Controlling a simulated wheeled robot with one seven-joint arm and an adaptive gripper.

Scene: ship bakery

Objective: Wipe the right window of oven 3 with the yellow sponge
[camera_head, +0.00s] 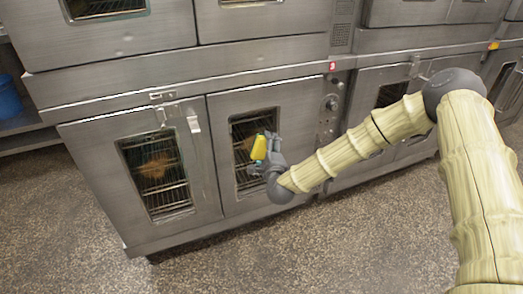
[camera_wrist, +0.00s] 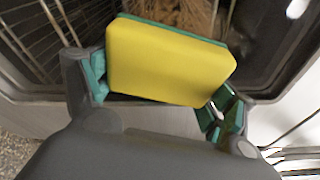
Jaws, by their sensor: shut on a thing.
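My gripper (camera_head: 270,160) is shut on the yellow sponge (camera_head: 259,147), in front of the right window (camera_head: 243,181) of the lower oven. In the wrist view the gripper (camera_wrist: 160,95) grips the yellow sponge (camera_wrist: 168,62) at both ends; its green layer faces the window. A brown smear (camera_wrist: 185,12) shows on the glass just beyond the sponge, partly hidden by it. I cannot tell whether the sponge touches the glass. The left window (camera_head: 155,172) also has a brown smear. A red number tag (camera_head: 332,66) sits above the lower oven; its digit is too small to read surely.
A door handle (camera_head: 193,121) stands out between the two lower doors. A control panel with a knob (camera_head: 331,103) is to the right of the right door. More ovens stand above and to the right. A blue container (camera_head: 8,97) is at far left. The speckled floor (camera_head: 340,240) in front is clear.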

